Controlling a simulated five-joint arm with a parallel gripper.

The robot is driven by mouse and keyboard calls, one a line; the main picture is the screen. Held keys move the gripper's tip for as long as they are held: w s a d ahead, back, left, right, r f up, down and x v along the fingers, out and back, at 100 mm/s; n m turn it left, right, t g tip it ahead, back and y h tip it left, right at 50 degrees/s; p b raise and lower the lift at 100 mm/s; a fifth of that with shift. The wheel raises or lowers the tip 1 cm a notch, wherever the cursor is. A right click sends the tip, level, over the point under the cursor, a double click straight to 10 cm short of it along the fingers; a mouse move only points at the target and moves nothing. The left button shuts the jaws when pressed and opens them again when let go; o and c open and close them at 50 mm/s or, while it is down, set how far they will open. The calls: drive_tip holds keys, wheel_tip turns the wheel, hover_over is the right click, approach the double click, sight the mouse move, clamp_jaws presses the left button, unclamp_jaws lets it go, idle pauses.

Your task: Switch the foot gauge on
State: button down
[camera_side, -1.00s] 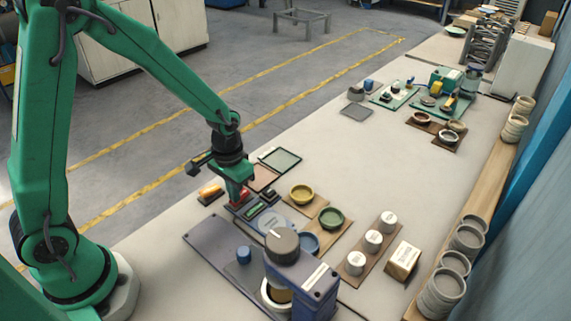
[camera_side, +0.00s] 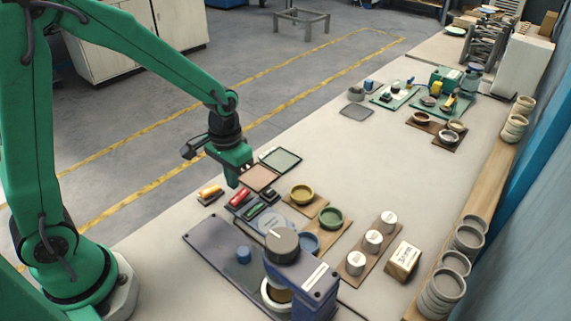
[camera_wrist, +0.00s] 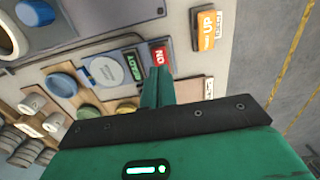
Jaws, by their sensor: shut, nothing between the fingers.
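A red switch (camera_side: 240,196) lies on a dark base on the bench; in the wrist view the red piece (camera_wrist: 159,57) reads "ON". A green indicator (camera_side: 257,210) beside it reads "READY" in the wrist view (camera_wrist: 132,66). A pale round disc (camera_side: 271,222) lies next to them; its print is too small to read, and no label says which part is the foot gauge. My gripper (camera_side: 232,181) is shut and empty, above and just behind the red switch, seemingly apart from it. In the wrist view my shut fingers (camera_wrist: 157,88) point toward the red piece.
An orange "UP" block (camera_wrist: 206,30) lies beside the switch. The blue machine with a grey knob (camera_side: 282,241) stands in front. Yellow (camera_side: 301,195) and green (camera_side: 331,218) dishes sit to the right. Flat pads (camera_side: 280,160) lie behind; bare bench extends beyond.

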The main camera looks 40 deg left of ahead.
wheel_tip(320, 180, up, 3)
drive_tip(key=shift+f, duration=0.15)
idle(0.6)
wheel_tip(320, 180, up, 10)
drive_tip(key=t, duration=0.3)
hover_over(233, 201)
drive_tip(key=s+a, duration=0.1)
drive_tip(key=s, duration=0.4)
drive_tip(key=s+a+r+t, duration=0.1)
drive_tip(key=s+r+t, duration=0.1)
drive_tip(key=s+r, duration=0.3)
drive_tip(key=s, duration=0.3)
drive_tip(key=shift+a+t, duration=0.25)
drive_tip(key=shift+t, duration=0.05)
